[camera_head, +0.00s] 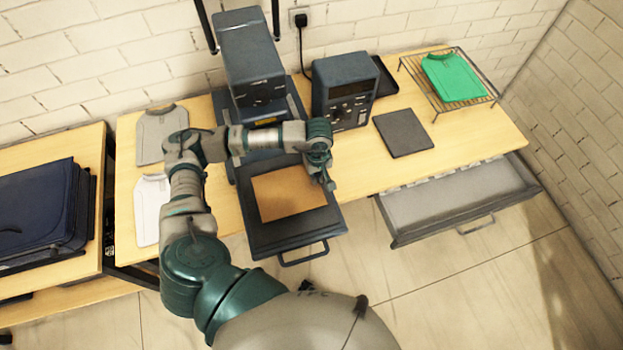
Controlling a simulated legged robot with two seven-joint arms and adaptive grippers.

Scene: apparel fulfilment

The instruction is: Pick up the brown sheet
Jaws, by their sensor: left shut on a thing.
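The brown sheet (288,194) lies flat over the dark pull-out platen (268,238) of the press, which juts past the table's front edge. My left gripper (328,184) points down at the sheet's right end, near its far right corner. It is shut on the edge of the sheet there; the fingertips are small, and the exact pinch is hard to see. My left arm crosses in front of the press and hides part of it. My right gripper is out of view.
The tall dark press (248,58) stands behind the arm. A control box (343,85), a dark square pad (403,132) and a green shirt (453,77) on a wire rack are to the right. An open drawer (455,205) juts out front right. Grey shirt (160,133) and white shirt (147,208) lie left.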

